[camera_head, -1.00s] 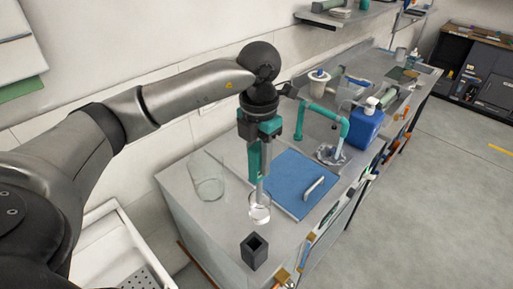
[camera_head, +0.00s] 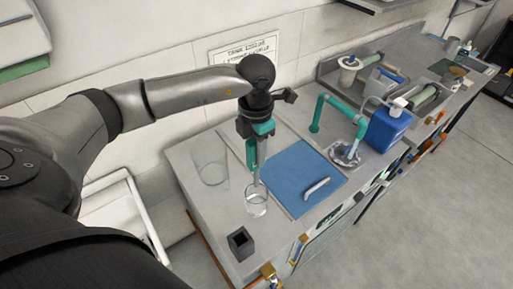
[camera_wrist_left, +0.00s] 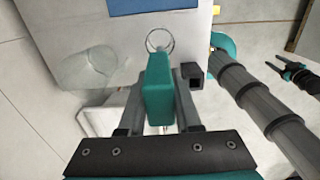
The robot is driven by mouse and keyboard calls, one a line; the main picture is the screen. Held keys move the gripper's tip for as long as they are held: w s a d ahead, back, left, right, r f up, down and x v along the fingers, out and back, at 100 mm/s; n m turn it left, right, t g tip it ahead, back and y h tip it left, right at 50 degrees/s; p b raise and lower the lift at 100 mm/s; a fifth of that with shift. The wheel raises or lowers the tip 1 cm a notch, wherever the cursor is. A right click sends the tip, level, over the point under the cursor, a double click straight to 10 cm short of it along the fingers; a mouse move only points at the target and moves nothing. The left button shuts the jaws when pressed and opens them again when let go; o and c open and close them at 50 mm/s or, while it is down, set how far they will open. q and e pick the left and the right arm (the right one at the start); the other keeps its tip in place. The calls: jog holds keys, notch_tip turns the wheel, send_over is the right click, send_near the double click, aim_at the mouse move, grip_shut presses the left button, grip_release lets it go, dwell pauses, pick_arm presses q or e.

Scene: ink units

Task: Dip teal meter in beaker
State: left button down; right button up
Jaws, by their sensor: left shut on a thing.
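My left gripper (camera_head: 257,140) is shut on the teal meter (camera_head: 251,152), held upright above the counter. The meter also shows between the fingers in the left wrist view (camera_wrist_left: 159,92). A small clear glass beaker (camera_head: 257,206) stands on the counter just below the gripper in the head view; its round rim shows past the meter's end in the wrist view (camera_wrist_left: 160,36).
A larger clear glass vessel (camera_head: 210,168) stands to the left of the small beaker. A dark square holder (camera_head: 241,244) stands nearer the front edge. A blue mat with a handle (camera_head: 305,178), a teal tap (camera_head: 335,105) and a blue bottle (camera_head: 388,130) lie to the right.

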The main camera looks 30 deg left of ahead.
aim_at(257, 179)
pick_arm(q)
notch_tip(257, 179, down, 6)
jog(key=b, duration=0.4)
jog(key=shift+f, duration=0.2)
notch_tip(257, 179, down, 6)
jog(key=b, duration=0.5)
jog(key=shift+w+r, duration=0.1)
jog(key=shift+r, duration=0.15)
pick_arm(e)
notch_tip(257, 179, down, 10)
jog(key=shift+w+a+r, duration=0.15)
jog(key=shift+w+r, duration=0.1)
jog(key=shift+w, duration=0.2)
pick_arm(q)
jog(key=shift+r, duration=0.1)
notch_tip(257, 179, up, 13)
jog(key=p, duration=0.9)
jog(key=shift+f, duration=0.2)
pick_arm(e)
notch_tip(257, 179, up, 9)
pick_arm(q)
jog(key=shift+f, duration=0.1)
pick_arm(e)
jog(key=shift+f, duration=0.1)
